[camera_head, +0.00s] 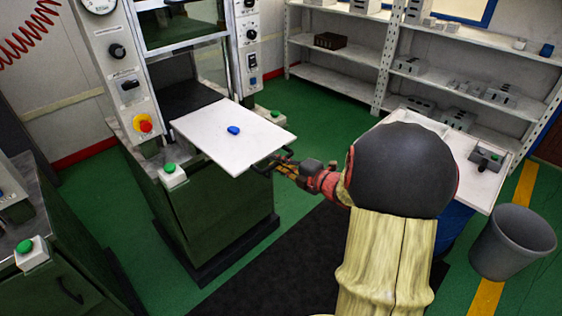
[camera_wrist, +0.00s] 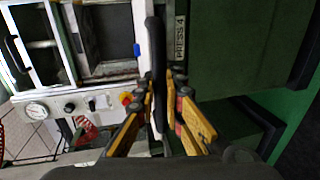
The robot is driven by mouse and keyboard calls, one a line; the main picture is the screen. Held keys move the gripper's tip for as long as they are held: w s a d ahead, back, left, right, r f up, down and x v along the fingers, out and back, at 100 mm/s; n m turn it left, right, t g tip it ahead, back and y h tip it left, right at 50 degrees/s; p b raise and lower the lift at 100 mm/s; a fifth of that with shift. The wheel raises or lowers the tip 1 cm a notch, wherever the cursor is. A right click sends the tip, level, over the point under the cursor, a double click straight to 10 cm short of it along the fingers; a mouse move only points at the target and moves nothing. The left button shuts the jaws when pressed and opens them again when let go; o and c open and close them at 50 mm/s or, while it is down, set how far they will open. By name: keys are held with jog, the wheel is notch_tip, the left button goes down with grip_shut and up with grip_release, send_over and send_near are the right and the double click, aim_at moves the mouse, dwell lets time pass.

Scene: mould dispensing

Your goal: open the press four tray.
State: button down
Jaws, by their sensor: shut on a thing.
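The press four tray (camera_head: 195,132) is a flat white plate that juts out of the front of the green press (camera_head: 230,195). A small blue piece (camera_head: 233,130) lies on it. The tray has a dark handle (camera_head: 268,163) at its front edge. My gripper (camera_head: 277,165) is at this handle and is shut on it. In the wrist view the black handle bar (camera_wrist: 154,45) runs between the yellow fingers of my gripper (camera_wrist: 160,80). A "PRESS 4" label (camera_wrist: 181,36) shows beside the handle on the green body.
Panels with a gauge, knobs and a red button (camera_head: 144,124) flank the press opening. Green buttons (camera_head: 170,168) stand at its sides. A grey bin (camera_head: 512,240) and a white worktable (camera_head: 478,184) are at the right, with shelves (camera_head: 335,73) behind. Green floor lies between press and shelves.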

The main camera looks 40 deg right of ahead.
jog(key=c, duration=2.1)
grip_release()
jog(key=shift+r, duration=0.4)
jog(key=shift+c, duration=0.2)
jog(key=shift+o, duration=1.3)
jog(key=shift+f, duration=0.25)
jog(key=v, duration=1.2)
jog(key=shift+r, duration=0.1)
